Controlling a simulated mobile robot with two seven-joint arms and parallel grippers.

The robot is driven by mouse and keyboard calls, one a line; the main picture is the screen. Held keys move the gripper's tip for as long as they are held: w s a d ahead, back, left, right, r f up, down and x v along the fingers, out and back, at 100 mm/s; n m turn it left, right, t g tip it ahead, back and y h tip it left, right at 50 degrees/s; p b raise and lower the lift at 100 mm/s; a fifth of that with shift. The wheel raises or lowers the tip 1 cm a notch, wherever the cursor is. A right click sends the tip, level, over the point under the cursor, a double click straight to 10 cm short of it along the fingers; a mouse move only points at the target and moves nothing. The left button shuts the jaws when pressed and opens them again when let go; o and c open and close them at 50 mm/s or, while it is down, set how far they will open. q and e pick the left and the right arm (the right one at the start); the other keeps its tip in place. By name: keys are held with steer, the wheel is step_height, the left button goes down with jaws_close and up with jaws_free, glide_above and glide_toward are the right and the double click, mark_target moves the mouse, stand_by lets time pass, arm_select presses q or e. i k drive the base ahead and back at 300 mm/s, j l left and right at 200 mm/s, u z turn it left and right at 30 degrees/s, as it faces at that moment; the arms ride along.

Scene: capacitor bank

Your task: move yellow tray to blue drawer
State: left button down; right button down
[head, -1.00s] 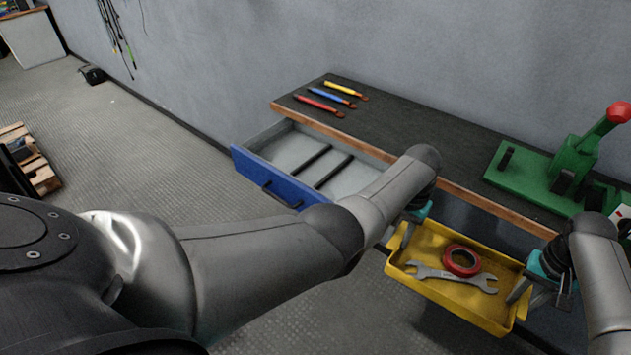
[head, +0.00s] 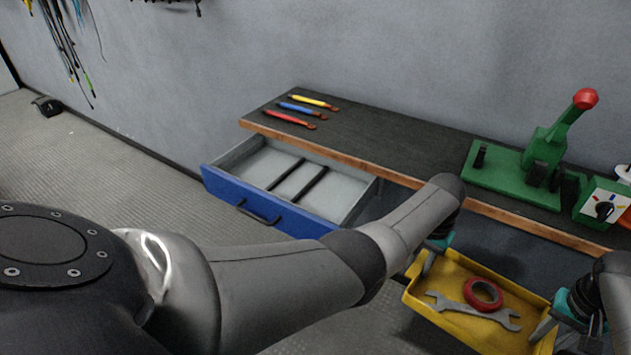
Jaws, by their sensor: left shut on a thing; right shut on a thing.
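The yellow tray (head: 420,299) is at the lower right, held in the air in front of the bench. A red tape ring (head: 483,294) and a grey wrench (head: 473,311) lie in it. My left gripper (head: 430,262) is shut on the tray's left end, its tips partly hidden by my arm. My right gripper (head: 548,328) is shut on the tray's right end. The blue drawer (head: 262,212) is pulled out under the bench's left end, left of the tray. Its visible inside holds dark dividers and looks empty.
The dark bench top (head: 390,135) has a wooden edge. Red, blue and yellow handled tools (head: 300,108) lie at its left end. A green press with a red knob (head: 540,155) and a green dial box (head: 602,204) stand at the right.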

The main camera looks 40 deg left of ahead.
mark_target(291, 184)
steer(key=j+z, duration=0.1)
steer(key=z, duration=0.35)
steer(key=k+j+z, duration=0.1)
steer(key=z, duration=0.35)
steer(key=k+j+z, duration=0.15)
steer(key=z, duration=0.25)
steer(key=k+j+z, duration=0.1)
steer(key=k+z, duration=0.35)
steer(key=k+j+u, duration=0.15)
steer(key=k+u, duration=0.45)
steer(key=u, duration=0.3)
steer(key=k+j+u, duration=0.1)
steer(key=u, duration=0.35)
